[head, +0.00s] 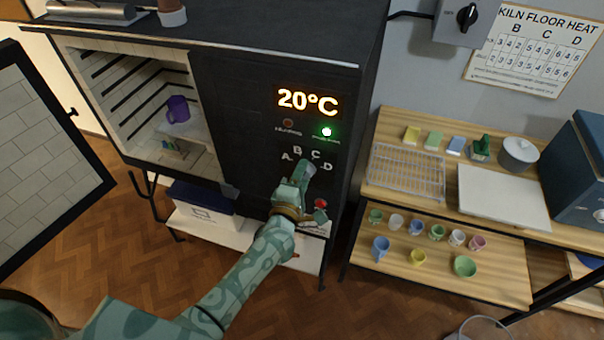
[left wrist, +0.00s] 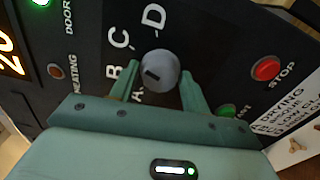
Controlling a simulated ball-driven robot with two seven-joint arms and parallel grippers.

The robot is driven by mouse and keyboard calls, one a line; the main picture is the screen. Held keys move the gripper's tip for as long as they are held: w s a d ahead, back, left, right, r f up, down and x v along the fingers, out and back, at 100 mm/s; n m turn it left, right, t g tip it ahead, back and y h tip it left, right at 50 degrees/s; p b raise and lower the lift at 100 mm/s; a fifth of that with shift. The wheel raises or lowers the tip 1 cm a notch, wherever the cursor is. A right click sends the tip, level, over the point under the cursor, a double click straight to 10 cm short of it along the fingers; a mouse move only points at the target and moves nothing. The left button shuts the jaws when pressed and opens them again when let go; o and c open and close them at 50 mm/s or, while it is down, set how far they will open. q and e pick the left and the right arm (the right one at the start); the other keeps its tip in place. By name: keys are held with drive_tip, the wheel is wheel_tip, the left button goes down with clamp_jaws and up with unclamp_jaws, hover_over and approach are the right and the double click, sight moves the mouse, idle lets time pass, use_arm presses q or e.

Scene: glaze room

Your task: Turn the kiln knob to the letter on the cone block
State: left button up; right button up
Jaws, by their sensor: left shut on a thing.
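The grey kiln knob (head: 309,167) is on the black kiln front, below the letters A, B, C and D. In the left wrist view the knob (left wrist: 160,68) sits between the two fingers of my left gripper (left wrist: 162,92), which is shut on it. It has a dark mark on the side towards A and B; I cannot tell exactly which letter it points to. My left gripper (head: 300,180) reaches the panel from below. A small block with coloured parts (head: 174,149), perhaps the cone block, stands inside the kiln; no letter on it is readable. My right gripper is not seen.
The open kiln door (head: 45,160) is at the left. A purple mug (head: 177,109) is in the kiln chamber. A red stop button (left wrist: 266,68) is close to the gripper. A wall chart (head: 535,45) and shelves (head: 385,185) of small cups are at the right.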

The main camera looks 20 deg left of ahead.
use_arm(q)
drive_tip(key=shift+m, duration=0.5)
drive_tip(key=o, duration=0.8)
drive_tip(key=shift+s, duration=0.1)
drive_tip(key=s, duration=1.6)
drive_tip(key=shift+s+a, duration=0.1)
drive_tip(key=shift+a, duration=0.15)
